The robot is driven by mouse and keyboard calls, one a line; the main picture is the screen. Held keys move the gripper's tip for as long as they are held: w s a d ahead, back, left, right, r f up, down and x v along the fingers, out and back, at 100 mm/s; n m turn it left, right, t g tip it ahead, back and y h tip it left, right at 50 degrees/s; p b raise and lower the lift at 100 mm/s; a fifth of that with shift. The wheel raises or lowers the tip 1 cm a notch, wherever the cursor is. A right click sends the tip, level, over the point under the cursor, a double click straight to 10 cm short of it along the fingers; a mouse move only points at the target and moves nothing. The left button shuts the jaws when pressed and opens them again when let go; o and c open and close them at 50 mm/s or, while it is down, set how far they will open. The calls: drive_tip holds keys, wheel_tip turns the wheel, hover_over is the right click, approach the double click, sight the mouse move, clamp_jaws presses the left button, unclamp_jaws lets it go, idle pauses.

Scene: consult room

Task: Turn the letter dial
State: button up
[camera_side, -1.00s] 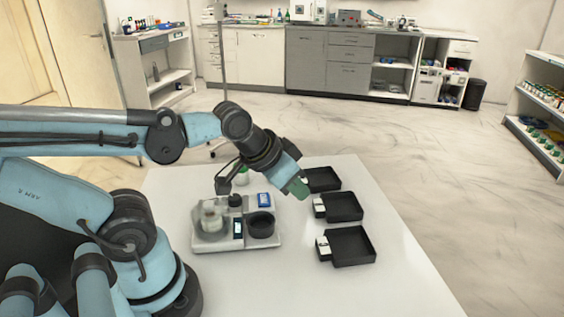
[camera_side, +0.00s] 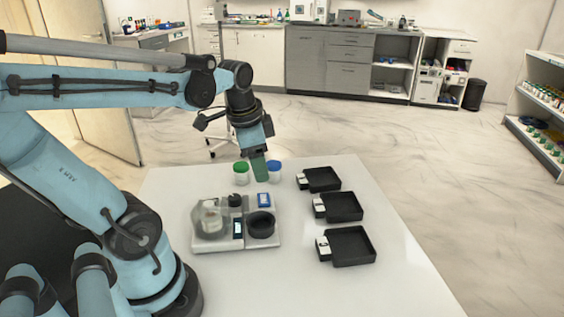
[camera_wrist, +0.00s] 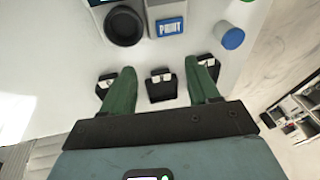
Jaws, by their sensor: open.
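A grey-white device (camera_side: 205,244) stands on the white table. A small black knob (camera_side: 235,201) rises at its back middle and looks like the letter dial; no letters are readable. A small display (camera_side: 238,229) is at the front and a clear jar (camera_side: 211,218) at the left. My gripper (camera_side: 261,178) points down above and behind the device, apart from the knob. Its green fingers (camera_wrist: 158,70) are spread and empty.
A green-lidded jar (camera_side: 241,173) and a blue-lidded jar (camera_side: 275,171) stand behind the device, close beside my gripper. Three black trays (camera_side: 372,260) with white labels line the right side. The table's front right is clear.

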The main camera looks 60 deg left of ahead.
drive_tip(key=m+g, duration=0.2)
hover_over(234, 197)
drive_tip(key=h, duration=0.1)
drive_tip(key=shift+m+g, duration=0.3)
drive_tip(key=shift+m, duration=0.1)
drive_tip(key=shift+f, duration=5.65)
drive_tip(key=c, duration=1)
drive_tip(key=shift+c, duration=0.2)
